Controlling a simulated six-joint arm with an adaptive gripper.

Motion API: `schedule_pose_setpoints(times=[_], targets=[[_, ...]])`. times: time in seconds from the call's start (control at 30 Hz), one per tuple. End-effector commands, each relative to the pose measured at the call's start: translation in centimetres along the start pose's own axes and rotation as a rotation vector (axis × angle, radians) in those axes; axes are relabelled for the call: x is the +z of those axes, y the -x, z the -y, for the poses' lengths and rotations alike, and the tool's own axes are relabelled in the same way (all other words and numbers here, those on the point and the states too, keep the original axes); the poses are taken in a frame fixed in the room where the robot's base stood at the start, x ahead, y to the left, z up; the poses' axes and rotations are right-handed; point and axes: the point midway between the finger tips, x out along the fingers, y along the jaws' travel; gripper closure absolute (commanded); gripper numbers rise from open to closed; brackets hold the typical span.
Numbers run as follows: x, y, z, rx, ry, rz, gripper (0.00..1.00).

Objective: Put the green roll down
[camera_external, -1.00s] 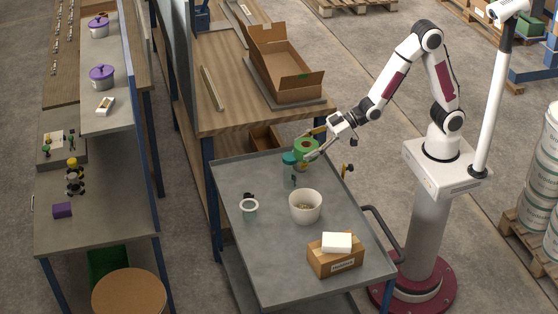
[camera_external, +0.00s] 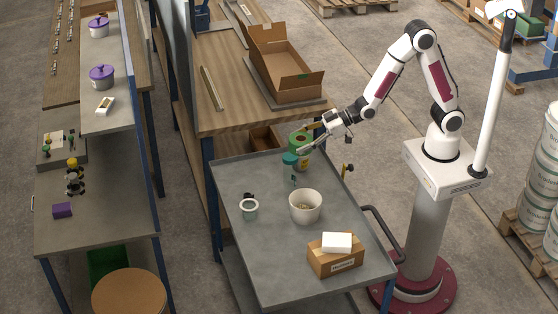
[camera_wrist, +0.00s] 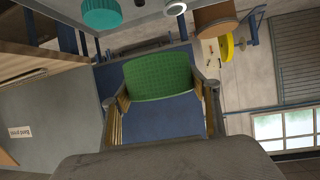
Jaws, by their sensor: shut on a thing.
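The green roll (camera_external: 297,139) is held in my gripper (camera_external: 312,139) near the far right edge of the grey table (camera_external: 235,180). In the wrist view the green roll (camera_wrist: 158,76) sits between the two fingers of my gripper (camera_wrist: 160,92), which are shut on its sides. In the outside view it appears just behind the teal-lidded jar (camera_external: 290,170). Its height above the table is hard to tell. The teal lid also shows at the top of the wrist view (camera_wrist: 102,14).
A jar with a yellow label (camera_external: 304,164) stands close beside the teal-lidded jar. A white tub (camera_external: 306,208), a small ring-topped item (camera_external: 249,207) and a cardboard box (camera_external: 335,260) stand on the table. A wooden bench (camera_external: 225,113) stands behind.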

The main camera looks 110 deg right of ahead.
Motion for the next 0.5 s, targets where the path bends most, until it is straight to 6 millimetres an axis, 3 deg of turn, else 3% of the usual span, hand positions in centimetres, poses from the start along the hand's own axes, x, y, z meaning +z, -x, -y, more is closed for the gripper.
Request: schedule_pose_setpoints(times=[0.03, 0.5], targets=[[0.4, -0.3, -1.6, 0.023, -0.011, 0.000, 0.64], [3.4, -2.6, -14.6, 0.193, -0.093, 0.000, 0.64]])
